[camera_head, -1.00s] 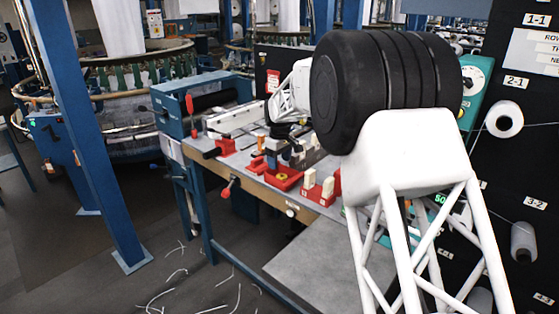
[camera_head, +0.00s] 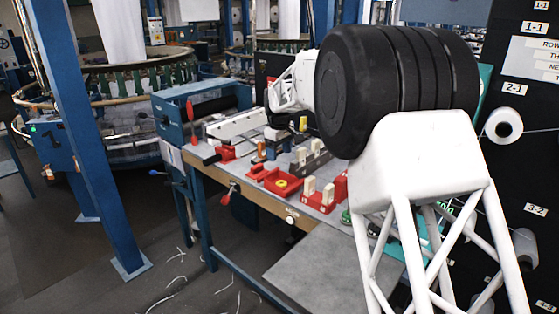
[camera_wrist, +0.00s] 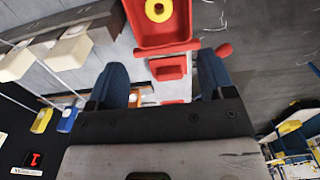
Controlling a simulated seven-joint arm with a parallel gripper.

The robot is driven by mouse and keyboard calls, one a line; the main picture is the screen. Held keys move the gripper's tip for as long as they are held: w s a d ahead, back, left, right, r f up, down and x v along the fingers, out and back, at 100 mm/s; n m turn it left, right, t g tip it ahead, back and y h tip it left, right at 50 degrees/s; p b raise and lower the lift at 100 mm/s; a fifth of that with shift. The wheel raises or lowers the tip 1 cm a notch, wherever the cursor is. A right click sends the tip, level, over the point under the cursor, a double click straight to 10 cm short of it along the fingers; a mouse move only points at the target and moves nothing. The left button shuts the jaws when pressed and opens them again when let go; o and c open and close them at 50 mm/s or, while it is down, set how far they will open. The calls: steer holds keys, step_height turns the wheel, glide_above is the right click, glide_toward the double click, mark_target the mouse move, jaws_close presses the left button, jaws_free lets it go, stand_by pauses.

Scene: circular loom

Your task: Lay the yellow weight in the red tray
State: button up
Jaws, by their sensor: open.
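The yellow weight (camera_head: 282,184) is a small round disc lying inside the red tray (camera_head: 296,190) on the workbench. In the wrist view the weight (camera_wrist: 158,10) is a ring with a dark centre, partly cut by the top edge, on the floor of the tray (camera_wrist: 165,46). My gripper (camera_wrist: 162,82) shows there with two blue fingers spread apart and nothing between them. The fingers are apart from the weight, toward the bottom of the picture. In the head view I cannot make out the fingers; my arm covers part of the bench.
Red stands with pale blocks (camera_head: 310,187) are right of the tray. A dark board with white spools (camera_head: 503,125) is on the right. A blue post (camera_head: 90,140) rises at left.

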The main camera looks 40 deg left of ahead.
steer(key=shift+r, duration=0.85)
stand_by(0.3)
steer(key=w+d+r+m, duration=0.2)
steer(key=d+r, duration=0.3)
steer(key=d, duration=0.7)
steer(key=w+d+r+m, duration=0.2)
steer(key=d+r, duration=0.2)
steer(key=d, duration=0.8)
steer(key=s+d+r+m+t, duration=0.1)
steer(key=s+d+r+m, duration=0.15)
steer(key=d, duration=0.95)
steer(key=s+d+r+m, duration=0.2)
steer(key=s+d+r, duration=0.15)
steer(key=d, duration=0.95)
steer(key=s+d+f+m+t, duration=0.1)
steer(key=s+d+m, duration=0.1)
steer(key=s+d, duration=0.65)
steer(key=s+d+f+m, duration=0.25)
steer(key=s+d, duration=0.35)
steer(key=d, duration=0.6)
steer(key=s+d+f+m, duration=0.2)
steer(key=s+d, duration=0.3)
steer(key=s, duration=0.4)
steer(key=s+d+f+m, duration=0.3)
steer(key=s+d+f, duration=0.2)
steer(key=s, duration=0.4)
steer(key=shift+d+t, duration=0.3)
steer(key=shift+d, duration=0.4)
